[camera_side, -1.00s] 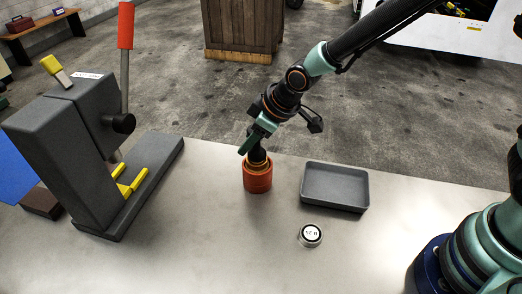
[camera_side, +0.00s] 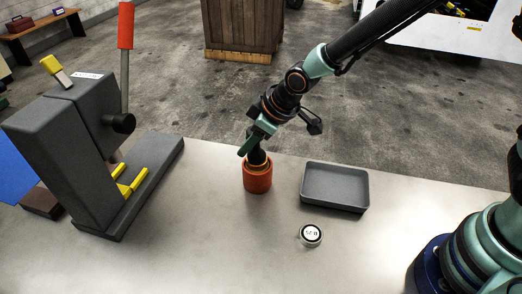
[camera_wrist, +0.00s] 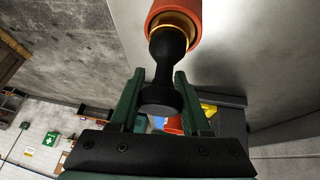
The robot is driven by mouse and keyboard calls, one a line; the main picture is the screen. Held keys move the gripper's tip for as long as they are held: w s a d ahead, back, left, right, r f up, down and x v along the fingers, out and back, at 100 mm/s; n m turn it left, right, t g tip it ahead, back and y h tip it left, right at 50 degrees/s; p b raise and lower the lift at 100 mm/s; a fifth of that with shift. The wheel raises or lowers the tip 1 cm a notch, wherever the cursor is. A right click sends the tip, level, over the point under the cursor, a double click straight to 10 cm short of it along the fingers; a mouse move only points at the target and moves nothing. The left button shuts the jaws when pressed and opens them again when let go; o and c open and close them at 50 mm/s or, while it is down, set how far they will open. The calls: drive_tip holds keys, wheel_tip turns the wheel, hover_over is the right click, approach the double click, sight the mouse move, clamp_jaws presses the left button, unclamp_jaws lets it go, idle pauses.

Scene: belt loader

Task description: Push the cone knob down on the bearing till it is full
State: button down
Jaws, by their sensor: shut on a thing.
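The black cone knob (camera_wrist: 170,50) stands up out of the orange cup (camera_side: 257,181), with a gold-coloured ring (camera_wrist: 172,22) around its base at the cup's mouth. In the side view the knob (camera_side: 257,158) is upright and partly covered by my gripper (camera_side: 256,146). In the wrist view the two green fingers of my gripper (camera_wrist: 160,98) stand on either side of the knob's wide end, shut on it. I cannot make out the bearing itself; it may be inside the cup or under the knob.
A small round gauge with a white face (camera_side: 311,234) lies on the metal bench (camera_side: 220,250). An empty grey tray (camera_side: 335,187) is right of the cup. A grey press (camera_side: 70,150) with a red-handled lever (camera_side: 125,28) stands at the left.

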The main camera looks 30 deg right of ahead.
drive_tip(key=shift+f, duration=0.85)
idle(0.7)
drive_tip(key=shift+r, duration=4.65)
